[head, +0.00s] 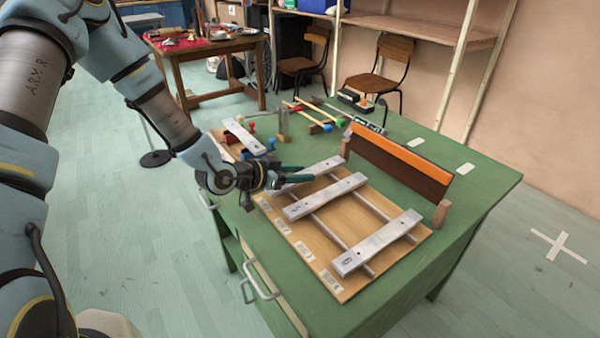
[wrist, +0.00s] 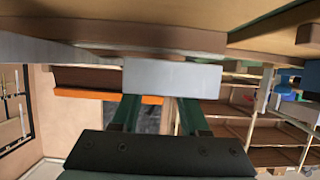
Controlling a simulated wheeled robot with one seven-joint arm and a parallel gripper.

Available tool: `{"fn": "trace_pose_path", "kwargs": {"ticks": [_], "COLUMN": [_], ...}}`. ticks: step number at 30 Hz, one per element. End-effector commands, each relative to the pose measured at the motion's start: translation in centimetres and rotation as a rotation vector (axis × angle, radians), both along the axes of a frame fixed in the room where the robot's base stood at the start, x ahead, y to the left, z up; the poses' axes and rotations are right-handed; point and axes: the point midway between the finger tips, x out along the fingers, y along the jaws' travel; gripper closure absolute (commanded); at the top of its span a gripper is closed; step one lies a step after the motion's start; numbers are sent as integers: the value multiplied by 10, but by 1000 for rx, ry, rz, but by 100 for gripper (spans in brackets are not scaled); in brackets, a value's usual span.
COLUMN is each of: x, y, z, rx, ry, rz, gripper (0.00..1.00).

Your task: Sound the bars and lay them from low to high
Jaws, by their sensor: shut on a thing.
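My gripper (head: 292,178) is shut on the left end of a metal bar (head: 318,168), at the far end of the wooden board (head: 283,222). Whether this bar rests on the two rails (head: 332,232) is unclear. In the wrist view its grey end face (wrist: 172,77) shows at the green fingers. A middle bar (head: 325,196) and a longer near bar (head: 378,243) lie across the rails, apart from each other. Another metal bar (head: 243,135) lies at the table's left, beyond my gripper.
A dark brown panel with an orange top edge (head: 400,160) stands right of the board between wooden blocks (head: 441,213). Mallets with coloured heads (head: 328,127) and small devices (head: 368,124) lie behind. The green table's (head: 480,185) right side is mostly clear.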

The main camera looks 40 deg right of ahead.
Motion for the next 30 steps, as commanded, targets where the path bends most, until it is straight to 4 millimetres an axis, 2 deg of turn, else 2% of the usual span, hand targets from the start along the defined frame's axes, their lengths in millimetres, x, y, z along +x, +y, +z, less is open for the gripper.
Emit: {"fn": "trace_pose_path", "kwargs": {"ticks": [19,20,27,29,30], "x": [0,0,0,0,0], "y": [0,0,0,0,0], "z": [-8,-8,-7,-7,-7], "rx": [-1,-1,-1,0,0], "ry": [0,0,0,0,0], "rz": [0,0,0,0,0], "gripper": [100,55,28,21,21]}}
